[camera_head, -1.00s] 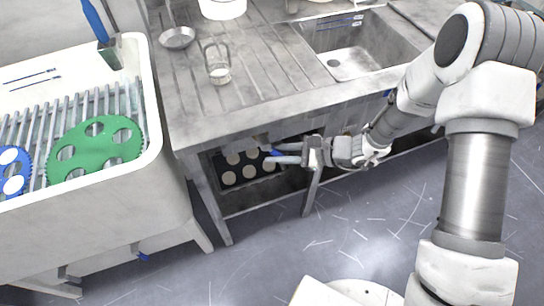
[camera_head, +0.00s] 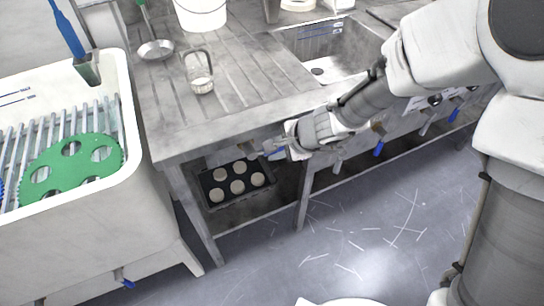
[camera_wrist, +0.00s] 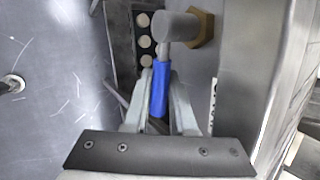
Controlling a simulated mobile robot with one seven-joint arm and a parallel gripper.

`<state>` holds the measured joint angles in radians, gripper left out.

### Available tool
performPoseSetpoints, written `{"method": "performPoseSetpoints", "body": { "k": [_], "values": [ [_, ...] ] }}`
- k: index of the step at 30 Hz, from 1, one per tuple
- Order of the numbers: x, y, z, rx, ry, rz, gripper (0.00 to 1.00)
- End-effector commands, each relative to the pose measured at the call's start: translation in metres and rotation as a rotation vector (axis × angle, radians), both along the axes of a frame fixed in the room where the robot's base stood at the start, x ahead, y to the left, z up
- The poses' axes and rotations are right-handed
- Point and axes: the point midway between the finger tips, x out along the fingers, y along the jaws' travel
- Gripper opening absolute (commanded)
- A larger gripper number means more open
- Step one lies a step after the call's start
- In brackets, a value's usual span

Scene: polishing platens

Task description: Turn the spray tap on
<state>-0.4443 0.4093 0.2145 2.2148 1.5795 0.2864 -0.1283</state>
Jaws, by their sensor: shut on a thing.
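A tap (camera_wrist: 176,27) with a grey round body, a brass nut and a blue lever (camera_wrist: 158,90) fills the upper middle of the wrist view. My gripper (camera_wrist: 160,95) is shut on the blue lever, one finger on each side. In the head view my gripper (camera_head: 268,151) is under the front edge of the bench, left of the sink, and mostly hides this tap. A label beside the tap is only partly visible and cannot be read.
More taps with blue (camera_head: 379,148) and grey (camera_head: 337,166) levers line the bench front to the right. A black tray (camera_head: 236,184) of round pieces lies on the shelf below. A white basin (camera_head: 130,135) stands left.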

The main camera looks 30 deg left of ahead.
Motion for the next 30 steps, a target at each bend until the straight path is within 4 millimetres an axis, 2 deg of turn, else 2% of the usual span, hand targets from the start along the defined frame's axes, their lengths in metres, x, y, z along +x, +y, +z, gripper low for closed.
{"method": "performPoseSetpoints", "body": {
  "k": [9, 25, 26, 27, 30],
  "values": [
    [0.0021, -0.0022, 0.0063, -0.077, -0.093, -0.004, 0.0],
    [0.0029, -0.0029, 0.0074, -0.092, -0.109, -0.006, 0.0],
    [0.0029, -0.0029, 0.0074, -0.092, -0.109, -0.006, 0.28],
    [0.0028, -0.0028, 0.0075, -0.091, -0.109, -0.005, 0.35],
    [0.0024, -0.0023, 0.0076, -0.09, -0.109, -0.004, 0.37]
  ]
}}
